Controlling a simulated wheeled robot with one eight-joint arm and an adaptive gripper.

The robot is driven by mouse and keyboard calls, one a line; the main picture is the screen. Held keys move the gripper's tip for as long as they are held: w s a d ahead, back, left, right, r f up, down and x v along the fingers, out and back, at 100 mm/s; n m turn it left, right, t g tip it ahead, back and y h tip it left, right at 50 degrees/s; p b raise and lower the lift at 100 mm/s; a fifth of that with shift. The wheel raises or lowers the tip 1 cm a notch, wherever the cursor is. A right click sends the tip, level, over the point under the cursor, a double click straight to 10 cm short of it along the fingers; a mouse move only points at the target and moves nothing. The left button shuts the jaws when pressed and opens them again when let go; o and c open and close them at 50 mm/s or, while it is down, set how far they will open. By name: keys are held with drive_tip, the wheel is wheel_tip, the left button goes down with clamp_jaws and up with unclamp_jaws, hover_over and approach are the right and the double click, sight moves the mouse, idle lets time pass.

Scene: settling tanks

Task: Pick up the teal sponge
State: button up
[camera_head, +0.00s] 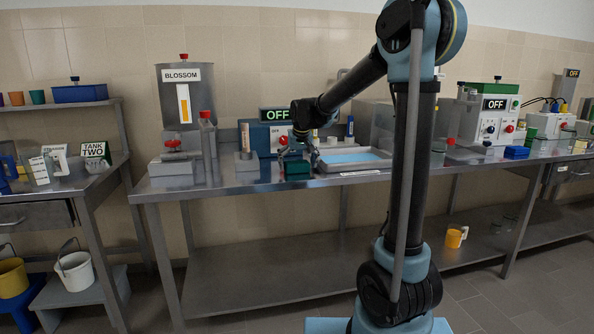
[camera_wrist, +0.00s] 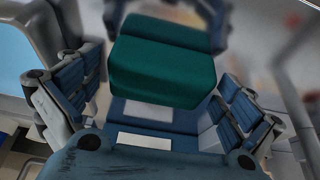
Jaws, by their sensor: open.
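The teal sponge (camera_wrist: 162,68) is a dark green-teal block in the middle of the wrist view, lying between the fingers of my gripper (camera_wrist: 155,105). The fingers stand apart on its left and right, with a gap at each side. In the head view the sponge (camera_head: 297,169) sits on the steel bench, and my gripper (camera_head: 298,150) is right above and around it. Part of the sponge's far side is hidden by gripper parts in the wrist view.
A shallow tray of light blue liquid (camera_head: 350,157) lies just right of the sponge on the bench (camera_head: 235,183). A blue box with an OFF display (camera_head: 262,138) stands behind. A grey block with a bottle (camera_head: 246,150) is to the left. The bench front edge is close.

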sight(298, 162)
drive_tip(key=shift+f, duration=0.1)
drive_tip(key=c, duration=0.9)
drive_tip(key=shift+c, duration=0.4)
wheel_tip(298, 162, up, 10)
drive_tip(key=shift+o, duration=0.6)
